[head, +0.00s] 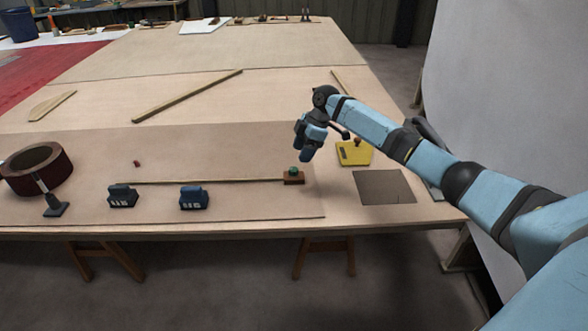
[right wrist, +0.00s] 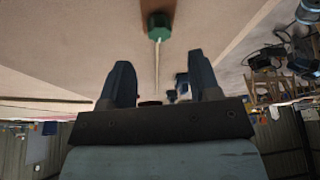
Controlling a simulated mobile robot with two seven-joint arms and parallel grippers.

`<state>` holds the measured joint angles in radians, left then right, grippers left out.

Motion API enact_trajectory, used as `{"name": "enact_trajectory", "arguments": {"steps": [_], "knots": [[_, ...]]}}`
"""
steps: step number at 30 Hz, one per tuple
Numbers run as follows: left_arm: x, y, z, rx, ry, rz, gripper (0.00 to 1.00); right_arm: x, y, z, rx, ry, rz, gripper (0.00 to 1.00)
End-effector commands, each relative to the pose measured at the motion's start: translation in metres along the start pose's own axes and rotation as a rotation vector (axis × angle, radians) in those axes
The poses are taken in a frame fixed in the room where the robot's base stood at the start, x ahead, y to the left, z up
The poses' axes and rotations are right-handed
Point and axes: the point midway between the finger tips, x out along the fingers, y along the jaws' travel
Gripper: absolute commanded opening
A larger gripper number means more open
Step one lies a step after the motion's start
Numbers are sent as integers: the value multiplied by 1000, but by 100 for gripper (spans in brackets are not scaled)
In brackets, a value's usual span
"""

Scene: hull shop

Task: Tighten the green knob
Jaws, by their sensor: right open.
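The green knob (head: 293,171) sits on a small brown block (head: 294,179) on the table, at the right end of a long thin strip. In the right wrist view the green knob (right wrist: 159,25) shows at the top centre, beyond the fingertips and apart from them. My right gripper (head: 305,150) is above the table, just behind and slightly right of the knob in the head view. In the right wrist view its two fingers (right wrist: 162,80) are spread with nothing between them. My left gripper is not in view.
Two dark blue blocks (head: 194,198) (head: 122,196) stand near the front edge. A yellow piece (head: 354,152) and a dark square plate (head: 384,187) lie right of the knob. A dark red ring (head: 37,169) is at far left. The table around the knob's front is clear.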

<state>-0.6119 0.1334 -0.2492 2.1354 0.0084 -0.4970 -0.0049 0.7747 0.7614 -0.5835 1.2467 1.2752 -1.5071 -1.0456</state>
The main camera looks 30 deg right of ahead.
Motion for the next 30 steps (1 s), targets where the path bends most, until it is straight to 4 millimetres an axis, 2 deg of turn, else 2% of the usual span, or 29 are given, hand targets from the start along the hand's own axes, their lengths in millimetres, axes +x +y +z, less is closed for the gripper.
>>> {"name": "enact_trajectory", "arguments": {"steps": [1,3,9,15,23,27,29,30], "knots": [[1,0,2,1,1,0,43,13,0,1,1,0,-1,57],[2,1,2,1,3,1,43,27,0,1,1,0,-1,57],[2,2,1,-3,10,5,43,56,0,0,2,0,1,57],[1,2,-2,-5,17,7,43,67,0,0,1,0,1,57],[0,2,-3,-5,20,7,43,67,0,0,1,0,2,57],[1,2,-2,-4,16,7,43,67,0,0,1,0,2,25],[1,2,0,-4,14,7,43,67,0,0,1,0,2,11],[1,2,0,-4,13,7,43,67,0,0,1,0,2,8]]}}
